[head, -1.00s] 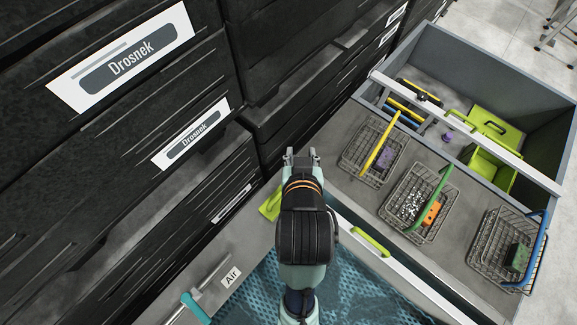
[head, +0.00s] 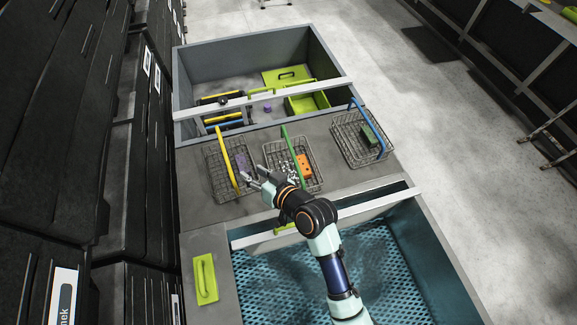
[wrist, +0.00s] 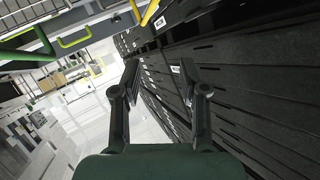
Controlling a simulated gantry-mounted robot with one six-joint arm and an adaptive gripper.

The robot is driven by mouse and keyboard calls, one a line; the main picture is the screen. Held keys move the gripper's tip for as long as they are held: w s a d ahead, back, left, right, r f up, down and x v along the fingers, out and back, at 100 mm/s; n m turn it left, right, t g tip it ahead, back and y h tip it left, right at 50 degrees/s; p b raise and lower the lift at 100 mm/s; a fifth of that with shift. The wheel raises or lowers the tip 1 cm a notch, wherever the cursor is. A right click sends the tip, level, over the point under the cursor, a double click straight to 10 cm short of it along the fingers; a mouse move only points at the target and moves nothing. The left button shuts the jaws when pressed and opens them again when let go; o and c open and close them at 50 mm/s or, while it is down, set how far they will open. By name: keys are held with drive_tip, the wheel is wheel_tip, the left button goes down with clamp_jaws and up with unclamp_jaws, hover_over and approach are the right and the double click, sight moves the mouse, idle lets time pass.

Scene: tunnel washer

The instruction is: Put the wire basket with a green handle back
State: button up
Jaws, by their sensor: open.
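The wire basket with a green handle (head: 311,157) stands upright on the grey ledge in the head view, between two other wire baskets. It holds an orange block (head: 304,166) and small shiny bits. Its green handle (head: 286,148) stands up over it. My gripper (head: 256,176) is open and empty, at the near left side of this basket and partly in front of it. I cannot tell whether it touches the basket. In the wrist view the two fingers (wrist: 158,95) are spread with nothing between them; the basket does not show there clearly.
A yellow-handled basket (head: 222,186) stands left, a blue-handled basket (head: 345,141) right. Behind is a grey bin (head: 250,62) with green pieces and a white bar (head: 262,97). A teal perforated tank (head: 300,285) lies in front, a green handled plate (head: 206,278) beside it. Dark cabinets line the left.

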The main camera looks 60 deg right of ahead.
sight(294, 154)
drive_tip(key=s+d+f+m+g+h, duration=0.1)
drive_tip(key=s+d+f+m+h, duration=0.45)
drive_tip(key=s+d, duration=0.6)
drive_tip(key=shift+m+y, duration=0.35)
drive_tip(key=shift+y, duration=0.4)
drive_tip(key=shift+f+b+x, duration=0.2)
drive_tip(key=shift+x, duration=2.45)
drive_tip(key=shift+f+b+x, duration=0.15)
drive_tip(key=shift+f+x, duration=0.05)
drive_tip(key=shift+x, duration=2.45)
drive_tip(key=shift+s, duration=0.15)
clamp_jaws()
drive_tip(key=shift+r, duration=0.1)
